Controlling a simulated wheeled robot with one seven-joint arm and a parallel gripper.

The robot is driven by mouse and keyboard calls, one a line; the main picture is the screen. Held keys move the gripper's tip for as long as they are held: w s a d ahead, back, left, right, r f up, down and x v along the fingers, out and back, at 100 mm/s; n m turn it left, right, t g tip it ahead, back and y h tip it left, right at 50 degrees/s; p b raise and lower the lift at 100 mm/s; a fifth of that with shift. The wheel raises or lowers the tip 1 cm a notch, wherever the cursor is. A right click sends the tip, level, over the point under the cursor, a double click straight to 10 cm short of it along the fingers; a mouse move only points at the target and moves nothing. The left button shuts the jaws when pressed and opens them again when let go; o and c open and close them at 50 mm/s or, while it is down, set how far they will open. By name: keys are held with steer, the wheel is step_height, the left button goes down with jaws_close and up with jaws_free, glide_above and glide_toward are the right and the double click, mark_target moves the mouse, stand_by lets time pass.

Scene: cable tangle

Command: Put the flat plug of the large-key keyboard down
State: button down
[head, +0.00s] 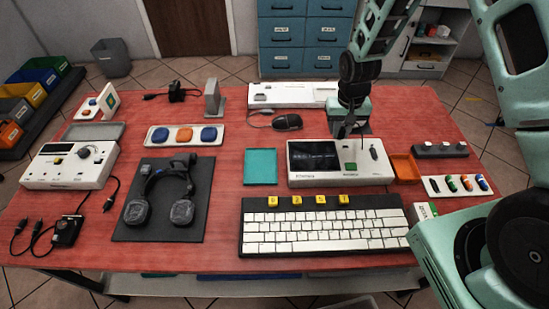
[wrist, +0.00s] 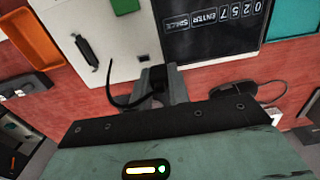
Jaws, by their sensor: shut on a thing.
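My gripper (head: 341,128) is above the rear edge of the white device with a dark screen (head: 290,178). In the wrist view my gripper (wrist: 162,76) is shut on a small dark plug (wrist: 158,82), mostly hidden between the fingers. A black cable (wrist: 112,100) curves beside the fingers towards the device. A small dark slot (wrist: 144,58) in the device's top lies just by the fingertips. I cannot tell whether the plug touches the device. The large-key keyboard (head: 325,228), white with yellow keys along its top, lies at the front of the red table.
A teal tray (head: 261,167) lies left of the device and an orange tray (head: 404,168) right of it. A dark mouse (head: 287,122) lies behind left. A headset (head: 160,195) rests on a dark mat. Bare red table shows between the headset mat and teal tray.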

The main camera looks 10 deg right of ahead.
steer(key=a+b, duration=0.1)
steer(key=a, duration=0.3)
steer(key=w+a+b, duration=0.1)
steer(key=a, duration=0.3)
steer(key=w+a+r+b, duration=0.1)
steer(key=a, duration=0.3)
steer(key=shift+w, duration=0.2)
steer(key=s+a+r+b, duration=0.2)
steer(key=a+r+b, duration=0.1)
steer(key=a, duration=0.8)
steer(key=f, duration=0.3)
steer(key=f+p, duration=0.1)
steer(key=f, duration=0.1)
steer(key=shift+w+a+f, duration=0.15)
steer(key=shift+a+f, duration=0.15)
steer(key=shift+a, duration=0.1)
steer(key=shift+f+p, duration=0.3)
steer(key=shift+f, duration=2)
steer(key=shift+f, duration=0.1)
steer(key=c, duration=1.3)
jaws_free()
step_height(320, 180, up, 12)
steer(key=shift+r+b, duration=0.2)
steer(key=shift+b, duration=0.8)
